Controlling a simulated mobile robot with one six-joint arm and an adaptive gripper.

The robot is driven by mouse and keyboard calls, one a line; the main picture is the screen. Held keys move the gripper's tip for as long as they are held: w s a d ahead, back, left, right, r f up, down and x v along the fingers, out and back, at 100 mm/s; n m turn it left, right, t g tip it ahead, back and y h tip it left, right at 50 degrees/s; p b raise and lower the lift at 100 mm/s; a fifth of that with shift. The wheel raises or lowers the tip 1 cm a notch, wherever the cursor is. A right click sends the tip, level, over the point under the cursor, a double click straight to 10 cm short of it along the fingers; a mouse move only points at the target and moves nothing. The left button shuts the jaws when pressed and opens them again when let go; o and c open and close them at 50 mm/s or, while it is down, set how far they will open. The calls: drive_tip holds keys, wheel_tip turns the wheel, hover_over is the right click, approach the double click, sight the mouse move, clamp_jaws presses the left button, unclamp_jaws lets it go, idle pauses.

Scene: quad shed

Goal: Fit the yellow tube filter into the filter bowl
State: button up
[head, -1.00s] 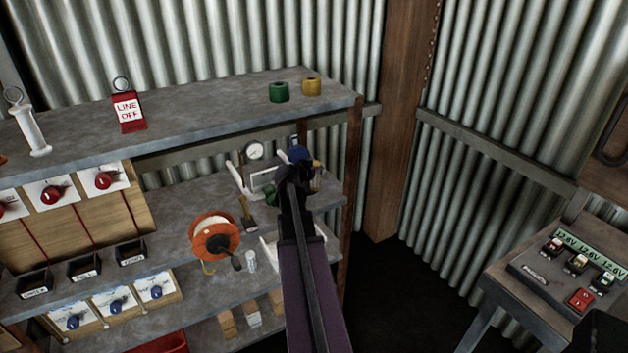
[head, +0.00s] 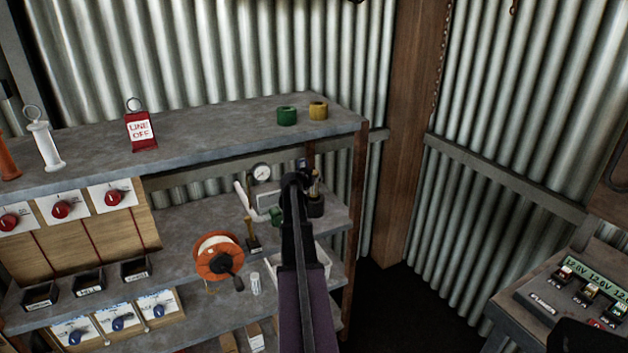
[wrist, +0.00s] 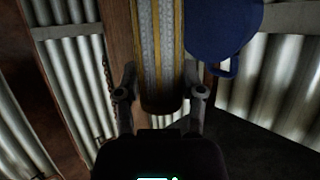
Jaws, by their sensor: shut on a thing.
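My gripper (head: 297,180) is over the right end of the middle shelf. In the wrist view my gripper (wrist: 160,82) is shut on the yellow tube filter (wrist: 158,45), a pale pleated tube with yellow stripes and a dark lower end between the fingers. In the head view a little of a yellowish upright thing shows just right of the gripper, above a dark cup-like thing (head: 316,208). A dark blue rounded thing (wrist: 222,25) with a small loop is right of the filter in the wrist view. I cannot tell which thing is the filter bowl.
A gauge (head: 261,172), white pipework and an orange reel (head: 218,258) are left of the gripper. A shelf post (head: 356,200) stands close on the right.

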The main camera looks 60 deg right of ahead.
sight(312, 194)
drive_tip(key=shift+d+f, duration=0.1)
drive_tip(key=shift+f+b, duration=2.8)
drive_tip(key=shift+b, duration=0.1)
drive_tip(key=shift+f+b, duration=0.65)
drive_tip(key=o, duration=0.9)
drive_tip(key=shift+c, duration=0.2)
drive_tip(key=shift+r, duration=0.1)
drive_tip(key=p+v, duration=0.4)
drive_tip(key=v, duration=0.7)
drive_tip(key=shift+s, duration=0.1)
idle(1.0)
drive_tip(key=shift+s, duration=0.1)
